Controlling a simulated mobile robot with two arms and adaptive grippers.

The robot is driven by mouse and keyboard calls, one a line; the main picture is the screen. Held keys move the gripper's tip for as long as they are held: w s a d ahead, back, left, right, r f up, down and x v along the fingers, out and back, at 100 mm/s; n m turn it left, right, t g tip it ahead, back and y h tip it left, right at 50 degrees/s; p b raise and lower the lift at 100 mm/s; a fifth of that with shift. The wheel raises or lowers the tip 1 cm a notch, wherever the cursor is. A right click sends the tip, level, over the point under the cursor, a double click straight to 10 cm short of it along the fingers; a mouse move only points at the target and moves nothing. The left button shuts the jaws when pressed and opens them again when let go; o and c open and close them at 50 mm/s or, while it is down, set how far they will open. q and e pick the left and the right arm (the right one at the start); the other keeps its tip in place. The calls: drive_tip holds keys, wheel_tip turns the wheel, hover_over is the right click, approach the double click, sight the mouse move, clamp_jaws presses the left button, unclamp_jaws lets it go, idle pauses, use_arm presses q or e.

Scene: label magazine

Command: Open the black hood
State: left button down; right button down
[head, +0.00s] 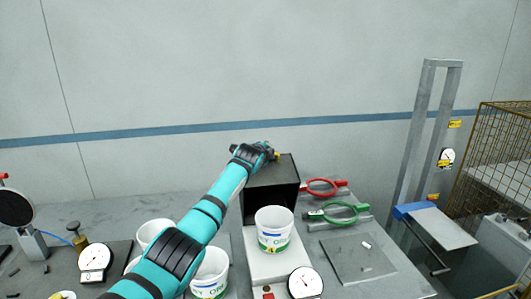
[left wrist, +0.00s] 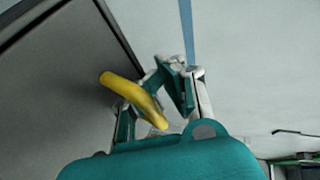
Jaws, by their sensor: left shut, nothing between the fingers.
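The black hood (head: 283,173) is a dark box at the back of the table, behind a white cup (head: 274,229). Its yellow handle (head: 277,156) shows at the top far edge. In the left wrist view the yellow handle (left wrist: 135,97) stands out beside the hood's dark grey surface (left wrist: 60,100). My left gripper (head: 266,149) is at the top of the hood, next to the handle. Its fingers (left wrist: 172,78) are shut with nothing held; the handle overlaps them in the left wrist view, and contact is unclear. My right gripper is not in view.
The white cup stands on a white scale in front of the hood. More white cups (head: 209,274) are under my left arm. A grey plate (head: 358,258) lies front right.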

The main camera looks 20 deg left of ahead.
use_arm(q)
drive_tip(key=c, duration=2)
unclamp_jaws()
drive_tip(key=o, duration=0.6)
drive_tip(key=shift+f, duration=0.1)
